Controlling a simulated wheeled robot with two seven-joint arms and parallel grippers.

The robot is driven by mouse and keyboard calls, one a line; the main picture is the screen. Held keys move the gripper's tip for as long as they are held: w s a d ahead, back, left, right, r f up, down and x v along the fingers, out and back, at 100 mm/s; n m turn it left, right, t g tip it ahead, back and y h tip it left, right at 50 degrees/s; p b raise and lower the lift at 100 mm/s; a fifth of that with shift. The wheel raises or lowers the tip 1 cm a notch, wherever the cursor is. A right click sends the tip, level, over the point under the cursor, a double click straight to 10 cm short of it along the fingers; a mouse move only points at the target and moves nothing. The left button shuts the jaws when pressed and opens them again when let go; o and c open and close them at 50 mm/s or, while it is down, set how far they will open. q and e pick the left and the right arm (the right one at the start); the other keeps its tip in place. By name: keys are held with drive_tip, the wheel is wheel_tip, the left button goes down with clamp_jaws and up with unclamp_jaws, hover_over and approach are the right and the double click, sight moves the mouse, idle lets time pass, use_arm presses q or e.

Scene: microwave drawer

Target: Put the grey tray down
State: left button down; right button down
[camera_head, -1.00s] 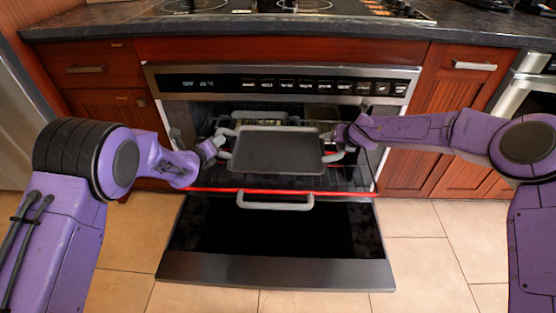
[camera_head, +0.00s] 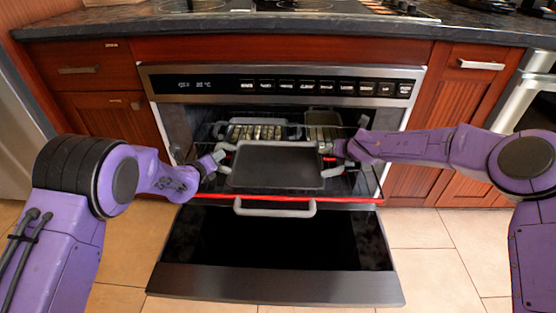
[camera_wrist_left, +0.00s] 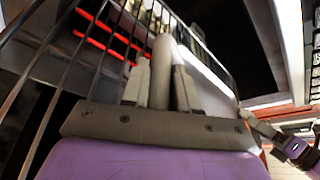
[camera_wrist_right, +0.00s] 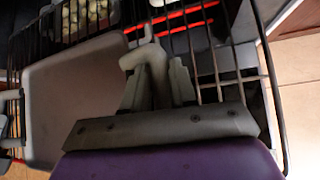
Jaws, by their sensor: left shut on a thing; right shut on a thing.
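The grey tray (camera_head: 277,168) is in the middle of the head view, at the front of the oven rack, with a light grey handle at each side. My left gripper (camera_head: 217,157) is shut on its left handle, and that handle (camera_wrist_left: 160,72) stands between the fingers in the left wrist view. My right gripper (camera_head: 332,149) is shut on its right handle, and that handle (camera_wrist_right: 148,62) shows between the fingers in the right wrist view. The tray's flat surface (camera_wrist_right: 78,100) looks empty. I cannot tell whether the tray touches the rack.
The wire rack (camera_head: 350,180) has a red front edge. Behind the tray stand a food-filled container (camera_head: 255,131) and another container (camera_head: 322,118). The open oven door (camera_head: 275,285) with its grey handle (camera_head: 275,208) lies in front, below the rack. Side walls of the oven flank both grippers.

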use_arm(q)
drive_tip(key=shift+d+f+b, duration=0.1)
drive_tip(key=shift+f+b, duration=0.3)
drive_tip(key=shift+f, duration=0.3)
use_arm(e)
drive_tip(key=shift+a+f, duration=0.15)
drive_tip(key=shift+f, duration=0.55)
use_arm(q)
drive_tip(key=c, duration=1.3)
unclamp_jaws()
drive_tip(key=shift+f, duration=0.2)
use_arm(e)
drive_tip(key=c, duration=1.3)
unclamp_jaws()
drive_tip(key=shift+f, duration=0.2)
use_arm(q)
drive_tip(key=o, duration=0.4)
drive_tip(key=shift+r, duration=0.2)
use_arm(e)
drive_tip(key=o, duration=0.4)
drive_tip(key=shift+r, duration=0.15)
use_arm(q)
drive_tip(key=shift+o, duration=0.2)
use_arm(e)
drive_tip(key=shift+r, duration=0.1)
